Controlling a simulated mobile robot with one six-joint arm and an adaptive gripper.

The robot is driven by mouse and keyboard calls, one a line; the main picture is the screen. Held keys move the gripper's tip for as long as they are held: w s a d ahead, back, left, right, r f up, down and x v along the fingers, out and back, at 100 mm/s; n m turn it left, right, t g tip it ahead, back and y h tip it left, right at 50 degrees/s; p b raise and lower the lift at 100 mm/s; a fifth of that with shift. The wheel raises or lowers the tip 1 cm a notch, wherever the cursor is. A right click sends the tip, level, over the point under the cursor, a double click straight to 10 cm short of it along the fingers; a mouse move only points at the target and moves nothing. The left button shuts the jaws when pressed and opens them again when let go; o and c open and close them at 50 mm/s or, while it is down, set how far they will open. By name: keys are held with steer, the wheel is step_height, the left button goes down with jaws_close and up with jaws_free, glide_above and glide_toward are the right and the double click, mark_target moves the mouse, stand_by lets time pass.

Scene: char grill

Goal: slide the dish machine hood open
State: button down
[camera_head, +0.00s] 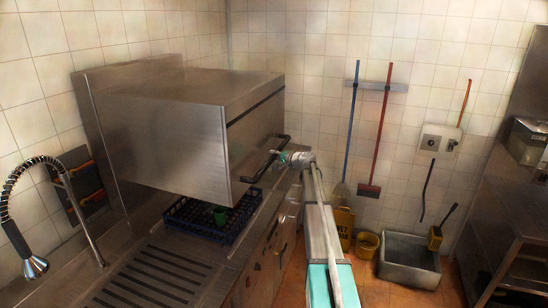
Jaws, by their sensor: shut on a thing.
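The dish machine hood (172,135) is a large steel box standing against the left wall. Its lower edge is above the counter, so a gap shows under it. A black bar handle (262,166) runs along the hood's right face. My gripper (281,157) is at the end of my arm, shut on the handle near its far part. The fingers are small in this view, and their exact contact is hard to see.
A ribbed steel drainboard (150,277) lies in front of the rack. A spray tap (35,262) stands at the left. A floor sink (408,262), yellow bucket (367,244) and hanging brooms are by the back wall. A steel table (510,220) stands at the right.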

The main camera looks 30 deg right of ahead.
steer(key=shift+c, duration=2.2)
jaws_free()
steer(key=shift+f, duration=0.15)
step_height(320, 180, down, 30)
steer(key=b, duration=3)
steer(key=shift+f+b, duration=0.15)
steer(key=shift+b, duration=0.15)
steer(key=shift+s, duration=0.15)
steer(key=p+v, duration=0.2)
steer(key=v, duration=1.3)
steer(key=shift+s+d+p, duration=0.2)
steer(key=shift+s+p, duration=0.05)
steer(key=shift+p, duration=0.15)
